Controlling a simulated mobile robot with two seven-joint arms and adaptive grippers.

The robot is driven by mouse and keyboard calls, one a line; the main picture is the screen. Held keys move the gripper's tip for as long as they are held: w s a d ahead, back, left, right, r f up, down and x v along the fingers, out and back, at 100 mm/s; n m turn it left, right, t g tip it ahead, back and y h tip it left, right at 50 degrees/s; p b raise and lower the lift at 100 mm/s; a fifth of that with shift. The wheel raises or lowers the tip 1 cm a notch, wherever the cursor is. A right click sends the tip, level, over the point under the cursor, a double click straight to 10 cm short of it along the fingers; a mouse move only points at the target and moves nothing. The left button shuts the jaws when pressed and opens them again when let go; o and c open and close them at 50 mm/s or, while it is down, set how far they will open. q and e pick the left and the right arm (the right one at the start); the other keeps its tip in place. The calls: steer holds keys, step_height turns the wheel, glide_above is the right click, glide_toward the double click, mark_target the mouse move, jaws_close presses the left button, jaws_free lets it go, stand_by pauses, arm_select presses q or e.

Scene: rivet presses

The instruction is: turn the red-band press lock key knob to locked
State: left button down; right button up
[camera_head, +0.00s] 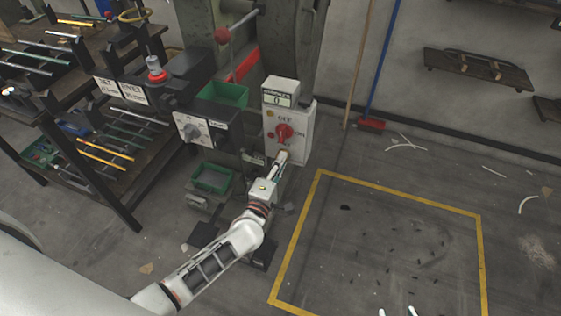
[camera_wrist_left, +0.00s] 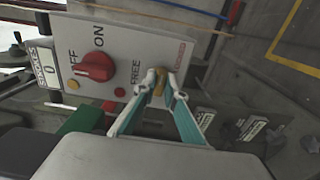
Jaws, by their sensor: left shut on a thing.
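The lock key knob (camera_wrist_left: 160,83) is a small brass piece on the light grey control box (camera_head: 291,142) of the press with a red band (camera_head: 243,66). My left gripper (camera_head: 283,156) is at the lower part of this box. In the left wrist view its fingertips (camera_wrist_left: 161,82) are closed on both sides of the knob. The FREE label (camera_wrist_left: 135,72) is left of the knob and the LOCKED label (camera_wrist_left: 179,53) is at its upper right. The fingers partly hide the knob, so its exact angle is unclear. My right gripper's tips (camera_head: 398,311) show apart at the bottom edge, with nothing visible between them.
A large red ON/OFF switch (camera_wrist_left: 94,68) sits on the same box, with a counter display (camera_head: 278,99) above it. Another dial box (camera_head: 200,130) and green bins (camera_head: 212,178) are to the left. A workbench (camera_head: 100,110) stands further left. Yellow-marked floor (camera_head: 400,190) lies right.

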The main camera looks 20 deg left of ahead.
stand_by(0.4)
arm_select(q)
steer(key=c, duration=2.1)
jaws_free()
steer(key=s, duration=1.2)
steer(key=shift+a, duration=0.2)
